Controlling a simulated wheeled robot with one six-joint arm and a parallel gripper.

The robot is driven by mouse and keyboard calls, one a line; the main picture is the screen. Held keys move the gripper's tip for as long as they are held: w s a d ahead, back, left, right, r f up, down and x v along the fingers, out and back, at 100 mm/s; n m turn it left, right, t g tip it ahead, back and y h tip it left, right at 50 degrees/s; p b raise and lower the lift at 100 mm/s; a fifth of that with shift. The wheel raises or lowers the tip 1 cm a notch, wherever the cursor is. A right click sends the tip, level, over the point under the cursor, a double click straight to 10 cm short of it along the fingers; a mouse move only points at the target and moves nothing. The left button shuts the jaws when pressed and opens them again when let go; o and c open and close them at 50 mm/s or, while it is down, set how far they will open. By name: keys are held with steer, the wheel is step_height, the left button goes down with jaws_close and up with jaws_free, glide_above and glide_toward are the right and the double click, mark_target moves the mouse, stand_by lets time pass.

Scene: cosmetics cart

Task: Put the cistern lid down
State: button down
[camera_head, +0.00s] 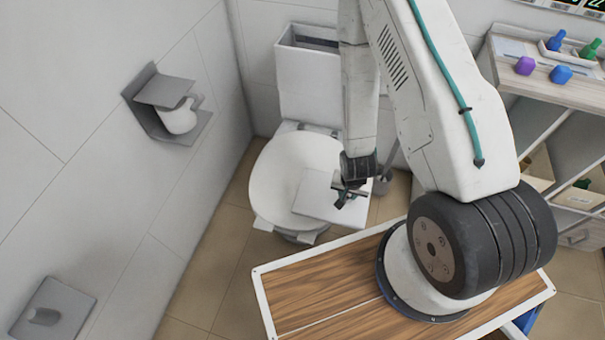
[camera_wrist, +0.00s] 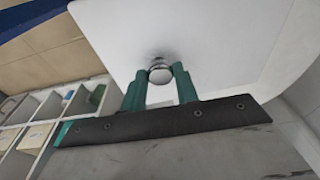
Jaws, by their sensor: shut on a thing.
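The cistern lid (camera_head: 316,198) is a flat white rectangular plate in front of my gripper (camera_head: 348,194), over the toilet's closed oval cover (camera_head: 280,180). I cannot tell whether the lid touches the cover. In the wrist view, the green fingers of my gripper (camera_wrist: 160,88) are shut on the round metal knob (camera_wrist: 160,73) of the white lid (camera_wrist: 220,40). The cistern (camera_head: 308,75) stands behind the toilet against the wall, its top open and dark inside. My arm hides part of the cistern's right side.
A toilet-paper holder (camera_head: 165,103) juts from the left wall, and a grey wall fitting (camera_head: 50,310) is lower left. A toilet brush (camera_head: 384,180) stands right of the toilet. A shelf unit (camera_head: 560,85) with colored bottles is on the right. Tiled floor (camera_head: 215,260) is bare left of my wooden-topped base.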

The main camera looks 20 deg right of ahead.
mark_target(311, 174)
steer(key=w+a, duration=0.2)
steer(key=w, duration=0.2)
steer(key=w+a+f, duration=0.1)
steer(key=w+a, duration=0.1)
steer(key=w, duration=0.3)
steer(key=w+a, duration=0.3)
steer(key=w, duration=0.1)
steer(key=shift+w+f, duration=0.25)
steer(key=shift+f, duration=0.05)
steer(key=shift+w+a+f, duration=0.1)
steer(key=shift+w+f, duration=0.05)
step_height(311, 174, down, 3)
steer(key=shift+f, duration=0.15)
steer(key=c, duration=1.1)
jaws_free()
steer(key=shift+o, duration=0.2)
step_height(311, 174, up, 12)
steer(key=s+a, duration=0.1)
steer(key=shift+s, duration=0.3)
